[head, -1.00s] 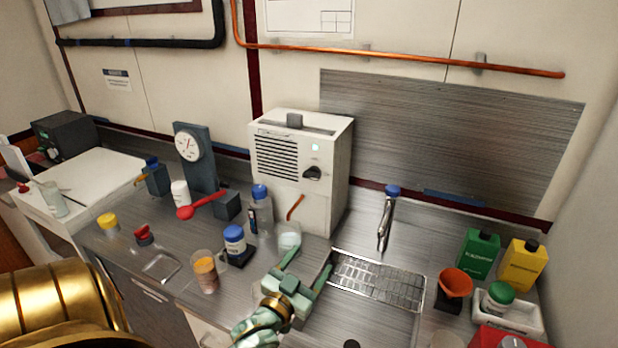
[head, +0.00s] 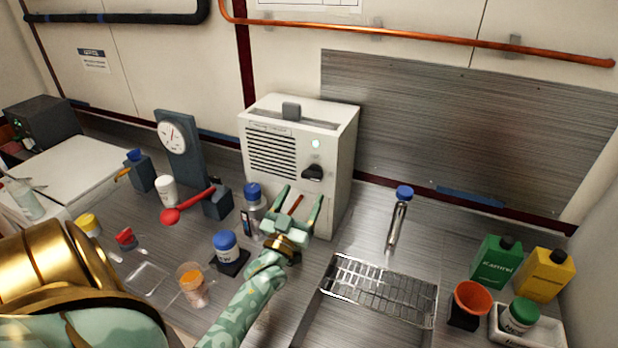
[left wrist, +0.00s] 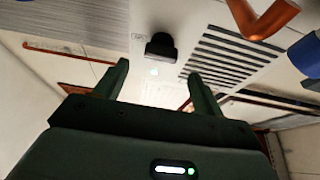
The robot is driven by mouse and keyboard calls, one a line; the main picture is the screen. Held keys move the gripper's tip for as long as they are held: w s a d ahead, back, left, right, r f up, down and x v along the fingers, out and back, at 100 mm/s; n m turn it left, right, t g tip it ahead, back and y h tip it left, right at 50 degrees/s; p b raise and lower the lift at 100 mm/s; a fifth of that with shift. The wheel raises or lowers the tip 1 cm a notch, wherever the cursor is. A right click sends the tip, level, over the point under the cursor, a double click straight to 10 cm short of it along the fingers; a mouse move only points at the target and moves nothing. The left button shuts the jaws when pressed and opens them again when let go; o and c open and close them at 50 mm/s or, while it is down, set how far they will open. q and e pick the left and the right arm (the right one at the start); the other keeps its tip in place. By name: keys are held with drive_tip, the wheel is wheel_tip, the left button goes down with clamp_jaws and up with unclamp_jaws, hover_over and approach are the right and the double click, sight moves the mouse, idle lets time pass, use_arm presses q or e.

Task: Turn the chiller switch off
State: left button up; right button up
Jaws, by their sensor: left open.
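The chiller (head: 270,185) is a white box with dark vent slats, standing against the wall at the back of the counter. Its switch, a black knob (head: 313,172), sits on the front face below a small lit pale-green light (head: 316,144). My left gripper (head: 297,202) is open and empty in front of the chiller's lower front, below the knob and apart from it. In the left wrist view the black knob (left wrist: 160,46) shows beyond and between the two open fingers (left wrist: 158,85), with the light near it. My right gripper is not in view.
A blue-capped bottle (head: 253,205) and an orange-brown rod stand close by my left gripper. A blue-lidded jar (head: 226,246) is in front. The counter between chiller and tap is clear.

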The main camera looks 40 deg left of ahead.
sight(310, 178)
use_arm(q)
drive_tip(key=x, duration=0.5)
drive_tip(key=shift+f, duration=0.15)
drive_tip(key=shift+w+a, duration=0.15)
drive_tip(key=shift+w, duration=0.25)
drive_tip(key=c, duration=1)
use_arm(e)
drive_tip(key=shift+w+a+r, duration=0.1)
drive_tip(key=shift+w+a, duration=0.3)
